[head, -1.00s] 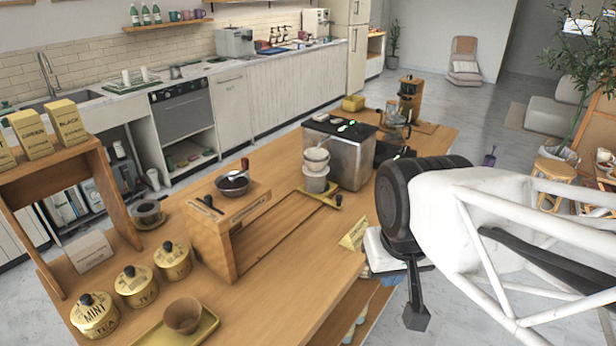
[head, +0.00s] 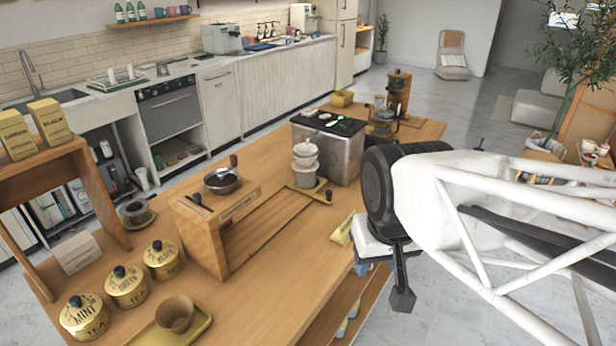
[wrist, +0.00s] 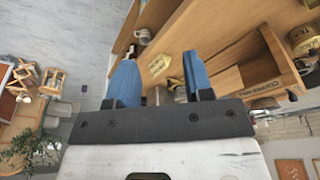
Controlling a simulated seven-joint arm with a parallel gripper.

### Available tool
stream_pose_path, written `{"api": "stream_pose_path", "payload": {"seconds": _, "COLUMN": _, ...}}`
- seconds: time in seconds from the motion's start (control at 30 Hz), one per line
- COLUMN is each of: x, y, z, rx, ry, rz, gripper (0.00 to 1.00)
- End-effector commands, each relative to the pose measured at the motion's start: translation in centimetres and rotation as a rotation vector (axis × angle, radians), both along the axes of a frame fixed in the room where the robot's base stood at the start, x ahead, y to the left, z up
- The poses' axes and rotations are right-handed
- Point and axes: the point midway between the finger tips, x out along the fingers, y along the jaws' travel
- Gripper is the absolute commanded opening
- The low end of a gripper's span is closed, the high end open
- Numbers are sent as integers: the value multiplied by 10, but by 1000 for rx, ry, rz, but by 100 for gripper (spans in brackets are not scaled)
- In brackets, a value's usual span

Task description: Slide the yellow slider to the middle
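The yellow slider (head: 316,194) is a flat olive-yellow plate with a small dark knob at its front corner. In the head view it is at the far right end of a wooden track (head: 262,228), near the metal-sided box. White stacked cups (head: 305,165) stand on it. My gripper (wrist: 159,62) is open, its two blue fingers apart with nothing held between them. In the head view my gripper (head: 363,267) is right of the slider, by the counter's right edge, mostly hidden by my wrist. I cannot make out the slider in the wrist view.
A yellow sign (head: 343,228) stands on the counter between my gripper and the track. The metal-sided box (head: 330,150) is behind the slider. A wooden stand (head: 205,235) with a dark bowl closes the track's left end. Tea tins (head: 126,285) sit at the front left.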

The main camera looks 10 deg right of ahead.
Motion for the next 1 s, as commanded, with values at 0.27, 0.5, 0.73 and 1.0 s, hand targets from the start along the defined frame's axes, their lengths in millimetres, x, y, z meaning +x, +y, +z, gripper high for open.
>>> {"api": "stream_pose_path", "payload": {"seconds": 0.27, "x": 42, "y": -2, "z": 7, "rx": 10, "ry": 24, "rz": -43, "gripper": 48}}
{"api": "stream_pose_path", "payload": {"seconds": 0.5, "x": 91, "y": -5, "z": 12, "rx": 19, "ry": 47, "rz": -94, "gripper": 48}}
{"api": "stream_pose_path", "payload": {"seconds": 0.73, "x": 139, "y": -8, "z": 11, "rx": 28, "ry": 70, "rz": -143, "gripper": 48}}
{"api": "stream_pose_path", "payload": {"seconds": 1.0, "x": 197, "y": -13, "z": 3, "rx": 37, "ry": 96, "rz": -201, "gripper": 48}}
